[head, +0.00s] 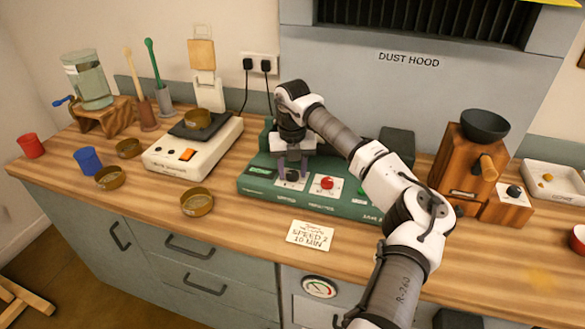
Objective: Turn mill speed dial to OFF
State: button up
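The green machine (262,188) stands at the middle of the counter, with labelled controls on its sloped front. A black dial (292,175) sits on a white plate there, left of a red button (327,183). I see no clear contact with the dial. The dial's pointer and small markings are too small to read. My arm hides the rear of the machine and part of its right side.
A card (310,235) reading "SPEED 2 10 MIN" lies in front. A white scale-like device (192,150) stands left. A wooden grinder (463,160) with a dark bowl and a black-knobbed box (507,206) stand right. Brass dishes and cups stand at left. The front counter strip is mostly clear.

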jog(key=c, duration=0.7)
